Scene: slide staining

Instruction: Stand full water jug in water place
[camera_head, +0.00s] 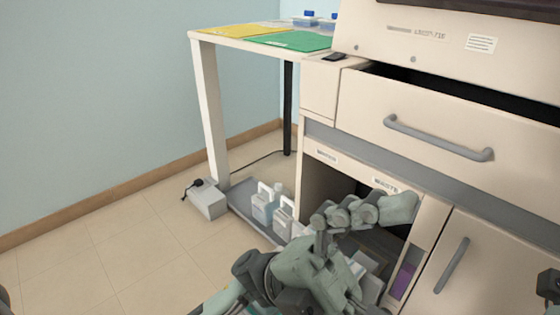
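I cannot tell which is the full water jug, nor which spot is the water place. My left arm comes in from the bottom and covers much of the opening; its fingers cannot be made out clearly, nor whether they hold anything. A dark part at the right edge may belong to my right gripper; its fingertips are not clear.
The compartment (318,190) carries a WASTE label (386,185); purple shows in a slot (403,281) at its right. A closed door (480,262) is beside it and a drawer (450,125) above. A grey box (207,200) stands by the table leg (208,115).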

